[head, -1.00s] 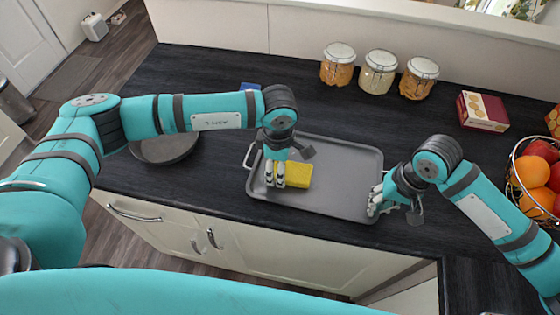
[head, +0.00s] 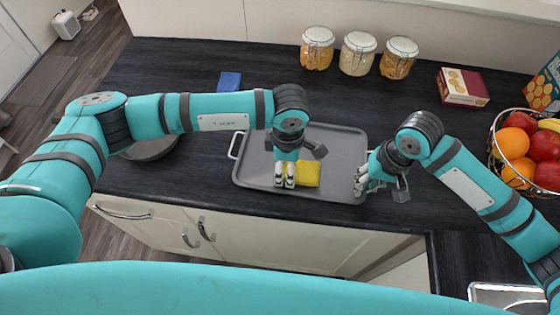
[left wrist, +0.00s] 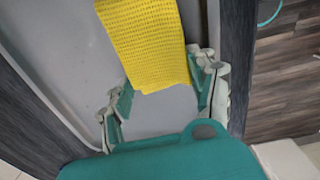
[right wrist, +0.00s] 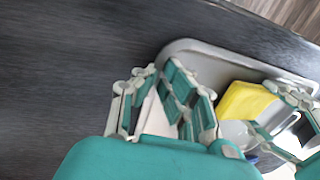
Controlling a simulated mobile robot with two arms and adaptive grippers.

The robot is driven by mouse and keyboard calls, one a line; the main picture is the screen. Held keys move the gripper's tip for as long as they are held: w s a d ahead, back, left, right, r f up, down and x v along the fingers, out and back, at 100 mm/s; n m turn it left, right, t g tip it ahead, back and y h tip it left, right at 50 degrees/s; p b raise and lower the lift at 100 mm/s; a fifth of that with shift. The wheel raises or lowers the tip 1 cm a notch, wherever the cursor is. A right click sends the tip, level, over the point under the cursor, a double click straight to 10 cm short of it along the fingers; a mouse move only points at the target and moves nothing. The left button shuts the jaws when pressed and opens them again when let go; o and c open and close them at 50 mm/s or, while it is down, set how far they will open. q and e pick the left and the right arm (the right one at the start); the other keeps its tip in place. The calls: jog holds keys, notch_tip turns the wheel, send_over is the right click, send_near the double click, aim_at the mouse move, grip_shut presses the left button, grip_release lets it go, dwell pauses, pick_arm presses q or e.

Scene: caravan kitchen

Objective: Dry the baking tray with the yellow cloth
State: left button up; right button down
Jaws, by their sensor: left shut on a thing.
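The grey baking tray (head: 340,150) lies flat on the dark worktop. The yellow cloth (head: 308,173) is on the tray near its front edge, left of the middle. My left gripper (head: 285,189) is shut on the cloth at the tray surface. In the left wrist view, the cloth (left wrist: 145,40) extends beyond the fingers over the tray (left wrist: 60,50). My right gripper (head: 362,185) is at the tray's right edge. In the right wrist view its fingers stand apart close to the tray rim (right wrist: 190,46); whether they touch it is unclear.
A dark round pan (head: 150,148) is partly hidden behind my left arm. A blue sponge-like block (head: 229,81) lies behind the tray. Several jars (head: 358,54), a red box (head: 462,87) and a wire fruit basket (head: 520,155) stand at the back and right. Bare worktop lies between tray and jars.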

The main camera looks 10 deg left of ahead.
aim_at(315, 163)
pick_arm(q)
jog(key=shift+w+d, duration=0.35)
jog(key=shift+d, duration=0.75)
jog(key=shift+w+d, duration=0.35)
jog(key=shift+d, duration=0.8)
jog(key=shift+w+d, duration=0.35)
jog(key=shift+d, duration=0.75)
jog(key=shift+w+f, duration=0.1)
jog(key=shift+w, duration=2.3)
jog(key=shift+w+a+r, duration=0.1)
jog(key=shift+w+a, duration=0.35)
jog(key=shift+a, duration=0.55)
jog(key=shift+w+a+r, duration=0.1)
jog(key=shift+w+a, duration=0.4)
jog(key=shift+a, duration=0.5)
jog(key=shift+w+a, duration=0.45)
jog(key=shift+a, duration=0.55)
jog(key=shift+s+a, duration=0.3)
jog(key=shift+a, duration=0.6)
jog(key=shift+s+a, duration=0.3)
jog(key=shift+a, duration=0.6)
jog(key=shift+s+a, duration=0.3)
jog(key=shift+a, duration=0.6)
jog(key=shift+s+a+f, duration=0.1)
jog(key=shift+s+a, duration=0.15)
jog(key=shift+a, duration=0.3)
